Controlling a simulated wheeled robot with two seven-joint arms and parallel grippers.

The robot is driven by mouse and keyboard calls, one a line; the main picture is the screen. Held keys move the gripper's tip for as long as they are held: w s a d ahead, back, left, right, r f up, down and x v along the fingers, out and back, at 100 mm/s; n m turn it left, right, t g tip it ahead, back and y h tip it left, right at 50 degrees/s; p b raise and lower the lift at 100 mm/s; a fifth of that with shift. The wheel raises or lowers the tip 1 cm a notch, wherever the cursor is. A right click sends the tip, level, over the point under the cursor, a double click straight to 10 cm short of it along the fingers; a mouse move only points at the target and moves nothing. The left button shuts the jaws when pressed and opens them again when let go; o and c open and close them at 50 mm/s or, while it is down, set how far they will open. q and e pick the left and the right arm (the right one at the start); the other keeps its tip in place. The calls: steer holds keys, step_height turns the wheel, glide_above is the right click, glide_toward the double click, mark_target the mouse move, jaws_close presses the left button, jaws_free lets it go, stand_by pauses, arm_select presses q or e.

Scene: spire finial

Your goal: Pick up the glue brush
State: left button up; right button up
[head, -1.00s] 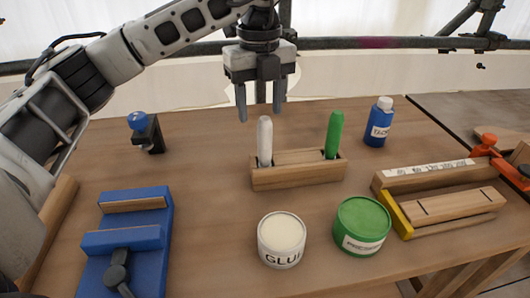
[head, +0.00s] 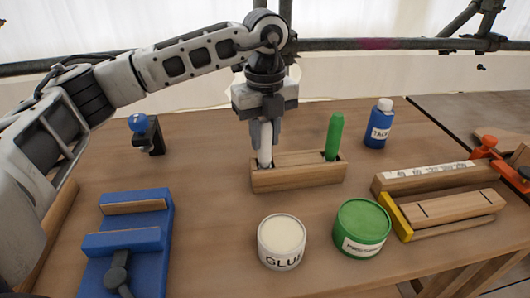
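Two brush handles stand upright in a wooden holder (head: 300,177): a white one (head: 265,150) in its left slot and a green one (head: 333,137) in its right slot. The white handle is probably the glue brush, since the tin marked GLUE (head: 281,241) has a white label; its bristles are hidden in the holder. My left gripper (head: 265,138) is directly above the holder's left end, pointing down, with its fingers around the upper part of the white handle. Whether the fingers press on the handle is not clear. My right gripper is not in view.
A green tin (head: 361,227) stands right of the glue tin. A blue bottle (head: 379,123) is at the back right. A blue vise (head: 128,240) is at the left, and a wooden jig (head: 440,200) with an orange clamp is at the right. Bare bench lies between vise and holder.

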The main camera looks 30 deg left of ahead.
arm_select(q)
step_height(320, 180, up, 10)
steer(key=shift+r, duration=0.1)
stand_by(0.6)
stand_by(2.2)
